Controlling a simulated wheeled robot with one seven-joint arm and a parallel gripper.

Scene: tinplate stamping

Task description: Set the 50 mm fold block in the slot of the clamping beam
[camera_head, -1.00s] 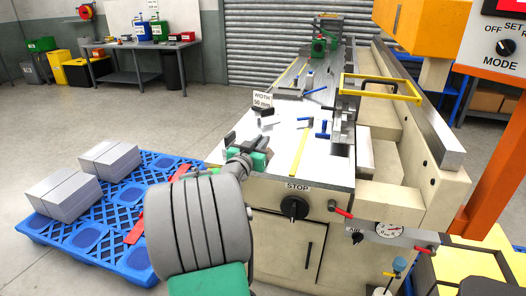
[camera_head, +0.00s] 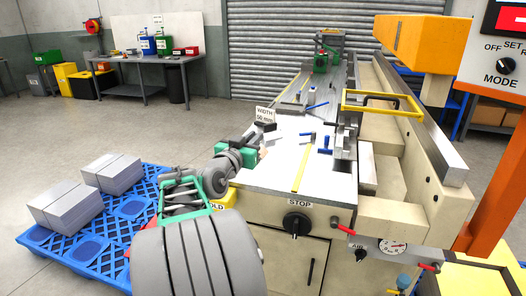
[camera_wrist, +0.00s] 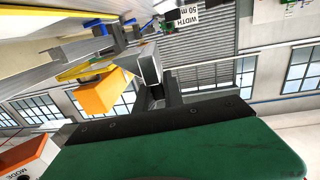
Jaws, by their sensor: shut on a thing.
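My gripper (camera_head: 262,132) is over the near left edge of the machine's steel table, next to the "WIDTH 50 mm" sign. In the wrist view, its dark fingers (camera_wrist: 158,96) are shut on a small light grey block (camera_wrist: 150,68), which looks like the fold block. The block is hard to make out in the head view. The clamping beam (camera_head: 344,139) appears to be the steel piece along the right side of the table, beyond and right of my gripper. The block is apart from it. The slot cannot be made out clearly.
The width sign (camera_head: 265,114) stands close to my gripper. A yellow ruler strip (camera_head: 300,172) and blue-handled tools (camera_head: 325,145) lie on the table. A yellow frame (camera_head: 382,103) rises at the right. A blue pallet (camera_head: 75,235) with grey stacks stands at the left.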

